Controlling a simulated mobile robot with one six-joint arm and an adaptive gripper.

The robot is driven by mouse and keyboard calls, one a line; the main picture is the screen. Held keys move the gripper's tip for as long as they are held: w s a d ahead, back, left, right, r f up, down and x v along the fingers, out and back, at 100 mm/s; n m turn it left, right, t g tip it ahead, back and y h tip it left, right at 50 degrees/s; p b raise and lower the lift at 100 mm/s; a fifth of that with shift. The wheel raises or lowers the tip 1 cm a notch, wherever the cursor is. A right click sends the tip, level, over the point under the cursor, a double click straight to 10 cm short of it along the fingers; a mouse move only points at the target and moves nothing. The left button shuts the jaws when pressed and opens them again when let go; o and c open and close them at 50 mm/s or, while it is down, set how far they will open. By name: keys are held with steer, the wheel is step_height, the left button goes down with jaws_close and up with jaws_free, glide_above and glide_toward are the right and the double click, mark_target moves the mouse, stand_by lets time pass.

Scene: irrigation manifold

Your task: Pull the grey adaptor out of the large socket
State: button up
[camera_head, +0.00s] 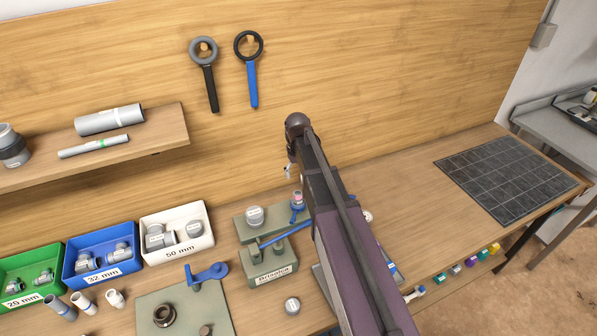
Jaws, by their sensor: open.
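My arm reaches from the bottom edge to the middle of the picture. Its far end bends down, and a small pale part there looks like my gripper (289,171); the rest is hidden by the arm. It seems apart from the fittings and holds nothing that I can see. I cannot tell for certain which piece is the grey adaptor. A round grey fitting (255,215) sits on a green-grey block, left of my arm. A dark ring-shaped socket (164,314) stands on a green-grey plate (190,298). A large grey fitting (12,145) stands on the shelf.
Green (30,275), blue (100,255) and white (178,230) bins of fittings line the bench's left. Two ring wrenches (205,75) hang above. A dark tile mat (510,178) lies right.

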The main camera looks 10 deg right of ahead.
mark_target(298, 193)
steer(key=shift+f+b, duration=5.2)
steer(key=shift+f, duration=0.3)
jaws_close()
steer(key=shift+r+p, duration=3.1)
steer(key=shift+r+p, duration=1.95)
